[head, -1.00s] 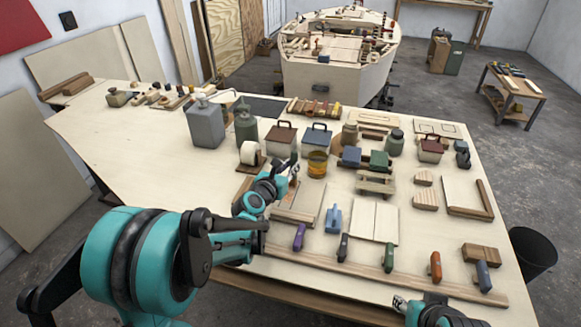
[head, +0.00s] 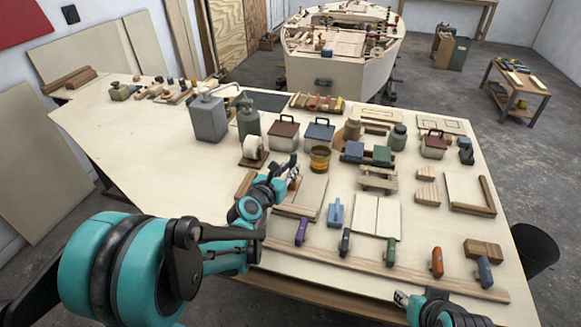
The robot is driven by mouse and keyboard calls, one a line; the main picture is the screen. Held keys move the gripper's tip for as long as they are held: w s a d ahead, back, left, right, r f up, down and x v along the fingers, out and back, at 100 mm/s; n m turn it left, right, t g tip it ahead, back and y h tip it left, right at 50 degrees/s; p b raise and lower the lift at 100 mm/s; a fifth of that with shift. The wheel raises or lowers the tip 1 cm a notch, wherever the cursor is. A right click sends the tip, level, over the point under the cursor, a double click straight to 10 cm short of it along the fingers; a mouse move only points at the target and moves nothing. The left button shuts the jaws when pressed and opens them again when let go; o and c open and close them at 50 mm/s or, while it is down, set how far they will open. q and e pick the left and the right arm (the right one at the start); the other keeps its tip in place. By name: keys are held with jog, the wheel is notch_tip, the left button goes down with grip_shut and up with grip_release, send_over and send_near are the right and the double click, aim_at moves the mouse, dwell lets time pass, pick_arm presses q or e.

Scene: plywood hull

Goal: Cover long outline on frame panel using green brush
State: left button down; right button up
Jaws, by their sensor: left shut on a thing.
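A green-handled tool (head: 390,251), apparently the green brush, stands at the wooden strip along the table's front. My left gripper (head: 290,170) is over the table, left of the amber jar (head: 320,158) and above the back of a brown-edged panel (head: 305,196). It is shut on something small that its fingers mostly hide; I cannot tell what. Pale panels with thin outlines (head: 377,115) (head: 440,125) lie at the back right; I cannot tell which bears the long outline. My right gripper (head: 402,298) is low at the front edge, and its jaws are unclear.
Purple (head: 301,231), black (head: 344,242), orange (head: 437,262) and blue (head: 484,272) handled tools stand along the front strip.

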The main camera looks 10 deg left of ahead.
pick_arm(q)
jog(key=shift+s, duration=0.1)
jog(key=shift+s, duration=0.95)
jog(key=shift+s, duration=0.1)
jog(key=shift+s, duration=1.85)
pick_arm(e)
jog(key=shift+r, duration=0.1)
pick_arm(q)
notch_tip(320, 180, up, 6)
jog(key=p, duration=0.5)
jog(key=shift+a, duration=0.1)
pick_arm(e)
notch_tip(320, 180, up, 5)
jog(key=shift+f, duration=0.1)
pick_arm(q)
jog(key=shift+f, duration=0.1)
